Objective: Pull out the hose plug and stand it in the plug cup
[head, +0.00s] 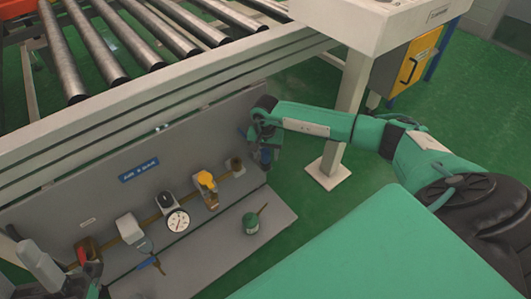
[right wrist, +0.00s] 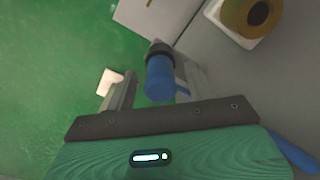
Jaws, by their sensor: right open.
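My right gripper (head: 262,148) is at the right end of the grey panel, jaws open. In the right wrist view a blue cylinder with a dark collar and grey tip, apparently the hose plug (right wrist: 159,78), lies between the open fingers (right wrist: 155,92). Blue also shows beneath the gripper in the head view (head: 265,156). I cannot tell whether the plug's tip is seated in anything. A small green cup (head: 251,226) with a thin brown stick stands on the grey shelf; I cannot tell whether it is the plug cup. Dark parts at lower left look like my left gripper (head: 92,274), its jaws unclear.
A yellow valve (head: 207,184), gauge (head: 177,219) and white box (head: 130,229) line the panel. The roller conveyor (head: 150,110) is above; a post (head: 350,105) stands right.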

